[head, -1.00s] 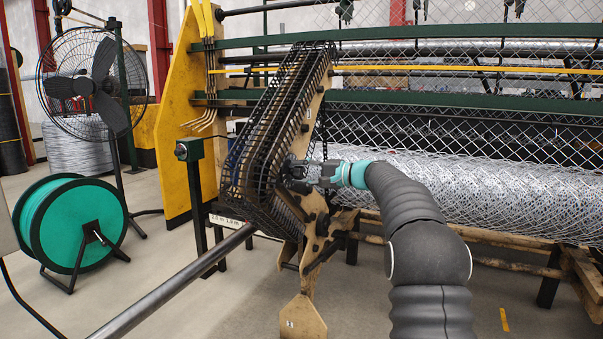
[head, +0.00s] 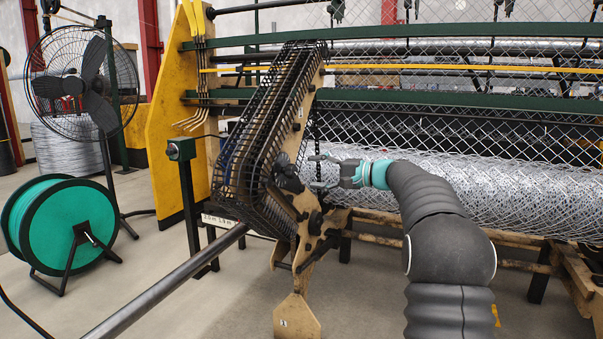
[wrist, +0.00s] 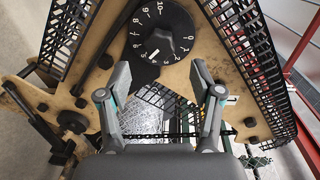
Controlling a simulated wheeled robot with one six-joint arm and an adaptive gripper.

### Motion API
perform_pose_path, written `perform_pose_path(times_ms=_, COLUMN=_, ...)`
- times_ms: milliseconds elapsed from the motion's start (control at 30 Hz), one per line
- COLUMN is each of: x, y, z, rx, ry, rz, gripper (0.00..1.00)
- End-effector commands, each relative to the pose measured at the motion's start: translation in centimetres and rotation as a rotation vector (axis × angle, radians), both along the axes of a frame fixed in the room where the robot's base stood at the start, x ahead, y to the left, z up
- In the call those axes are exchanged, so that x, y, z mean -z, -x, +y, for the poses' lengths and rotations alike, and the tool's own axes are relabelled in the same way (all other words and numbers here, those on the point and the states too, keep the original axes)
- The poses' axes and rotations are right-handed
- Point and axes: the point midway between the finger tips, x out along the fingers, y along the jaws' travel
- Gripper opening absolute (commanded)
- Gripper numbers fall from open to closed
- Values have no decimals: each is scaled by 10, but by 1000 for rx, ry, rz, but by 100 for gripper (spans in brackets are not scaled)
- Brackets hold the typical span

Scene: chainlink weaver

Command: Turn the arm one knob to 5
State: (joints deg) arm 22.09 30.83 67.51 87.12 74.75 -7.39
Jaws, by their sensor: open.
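The arm's black knob (wrist: 160,42) sits on a round black dial with white numbers, fixed to a tan plate, in the upper middle of the wrist view. In the head view the dark knob (head: 287,176) shows on the slanted arm's right side. My gripper (head: 317,171) is open and empty, to the right of the knob and apart from it. In the wrist view my gripper's fingers (wrist: 160,96) are spread wide, below the dial.
A black mesh guard (head: 262,130) covers the slanted arm. Chain-link mesh (head: 450,180) and a long roller lie behind my gripper. A green reel (head: 70,228) and a fan (head: 85,85) stand at left. A steel bar (head: 165,285) crosses the front left.

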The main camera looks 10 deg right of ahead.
Motion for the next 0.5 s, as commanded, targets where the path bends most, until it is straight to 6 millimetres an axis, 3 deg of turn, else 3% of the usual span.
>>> perform_pose_path(times_ms=200, x=-3, y=20, z=-28, rx=2, ry=1, rz=0, gripper=65)
perform_pose_path(times_ms=500, x=-3, y=28, z=-38, rx=0, ry=0, rz=1, gripper=65)
